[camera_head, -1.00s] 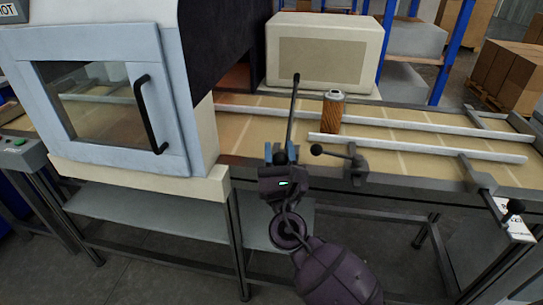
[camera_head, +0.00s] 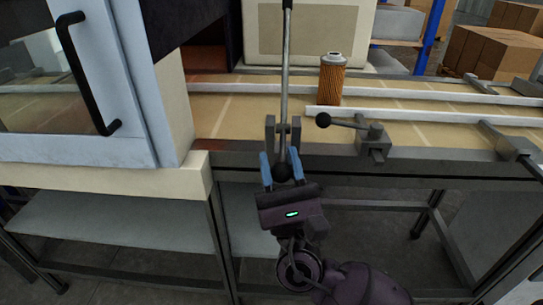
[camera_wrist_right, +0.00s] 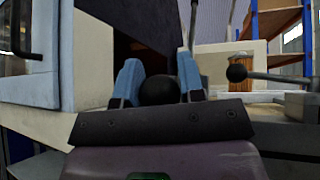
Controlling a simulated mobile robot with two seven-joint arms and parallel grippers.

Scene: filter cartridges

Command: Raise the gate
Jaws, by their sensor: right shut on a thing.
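My right gripper (camera_head: 282,168) is shut on a black ball knob (camera_head: 283,173) at the lower end of a thin grey lever (camera_head: 285,85). The lever stands nearly upright in a grey bracket (camera_head: 271,135) at the conveyor's front edge, and its dark upper tip reaches the top of the head view. In the right wrist view the knob (camera_wrist_right: 158,91) sits between the two blue fingers (camera_wrist_right: 158,84). I cannot clearly tell which part is the gate; a dark opening (camera_head: 210,68) shows beside the machine. My left gripper is not in view.
A brown filter cartridge (camera_head: 331,82) stands on the conveyor (camera_head: 240,118) behind a white rail (camera_head: 420,115). A second black-knobbed handle (camera_head: 345,122) sits just right of the lever. The machine with its handled door (camera_head: 128,120) is at the left.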

